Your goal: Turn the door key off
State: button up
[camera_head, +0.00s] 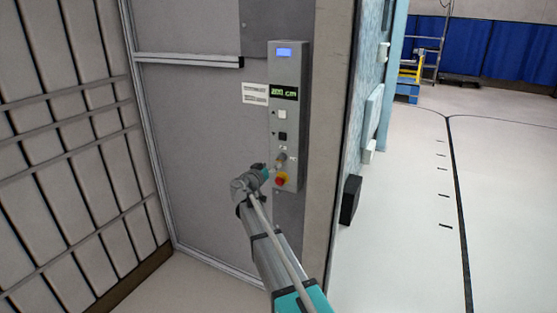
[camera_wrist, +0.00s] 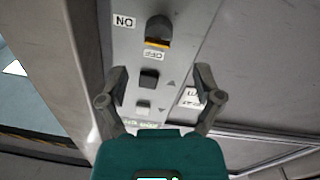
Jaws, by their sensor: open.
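The door key switch (camera_wrist: 158,28) is a dark round knob on the grey control panel (camera_head: 290,70). In the wrist view it is near the top, with an ON label (camera_wrist: 124,21) to its left and an OFF label (camera_wrist: 154,55) just below it, both upside down. An orange-yellow strip shows at the knob's lower edge. My gripper (camera_wrist: 160,78) is open, its two fingers apart and empty in front of the panel, with the knob beyond the fingertips. In the head view my gripper (camera_head: 270,171) is close to the lower panel and partly covers that area.
Above are a black button (camera_head: 282,136), a white button (camera_head: 282,114) and a green-lettered display (camera_head: 284,93). A ribbed wall (camera_head: 60,150) stands left; open floor (camera_head: 410,200) lies right.

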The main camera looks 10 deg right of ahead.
aim_at(280, 159)
jog(key=shift+x, duration=3.5)
